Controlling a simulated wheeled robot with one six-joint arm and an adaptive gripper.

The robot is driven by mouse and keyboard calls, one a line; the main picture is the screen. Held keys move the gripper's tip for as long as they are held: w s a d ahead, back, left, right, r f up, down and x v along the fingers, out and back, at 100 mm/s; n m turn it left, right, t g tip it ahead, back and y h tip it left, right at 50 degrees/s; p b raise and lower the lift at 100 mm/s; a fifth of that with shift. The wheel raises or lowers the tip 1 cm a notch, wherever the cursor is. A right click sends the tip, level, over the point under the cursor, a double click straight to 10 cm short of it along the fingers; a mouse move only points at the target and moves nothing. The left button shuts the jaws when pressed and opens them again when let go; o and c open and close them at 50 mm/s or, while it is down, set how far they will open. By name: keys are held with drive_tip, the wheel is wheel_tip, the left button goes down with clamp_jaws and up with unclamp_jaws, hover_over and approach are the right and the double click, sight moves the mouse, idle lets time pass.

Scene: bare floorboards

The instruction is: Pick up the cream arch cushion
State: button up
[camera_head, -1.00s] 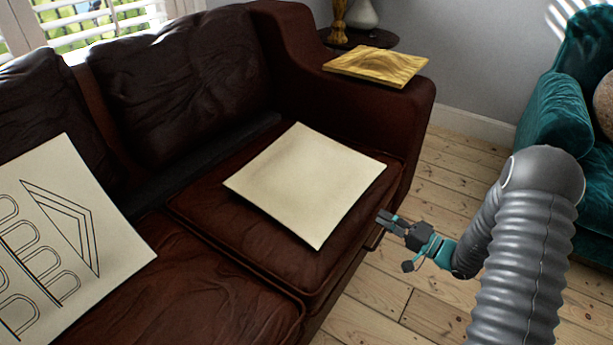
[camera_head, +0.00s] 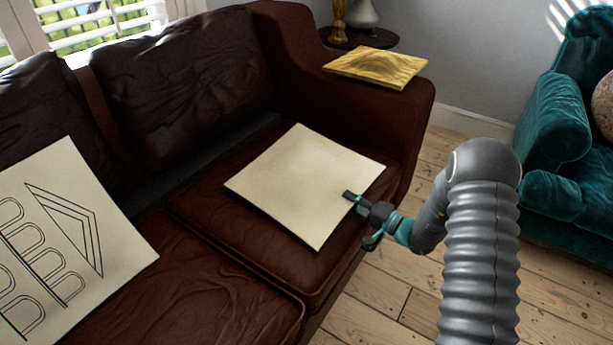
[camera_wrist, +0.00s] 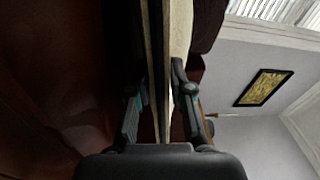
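A cream cushion with black line-drawn arches (camera_head: 50,235) lies at the left on the brown leather sofa. A plain cream square cushion (camera_head: 305,185) lies on the right seat, with no arches visible on its upper face. My gripper (camera_head: 352,198) is at this plain cushion's right front edge. In the wrist view, the plain cushion (camera_wrist: 168,50) shows edge-on between the two fingers of my gripper (camera_wrist: 158,112). The fingers are spread, one on each side of the edge, with a narrow gap at the left finger. Firm contact cannot be seen.
The brown leather sofa (camera_head: 215,268) has its seat close under the plain cushion. A yellow cushion (camera_head: 377,67) lies on the sofa arm. A teal armchair (camera_head: 555,125) stands at the right. Bare floorboards (camera_head: 375,300) lie in front.

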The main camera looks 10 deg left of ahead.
clamp_jaws()
drive_tip(key=shift+r, duration=0.1)
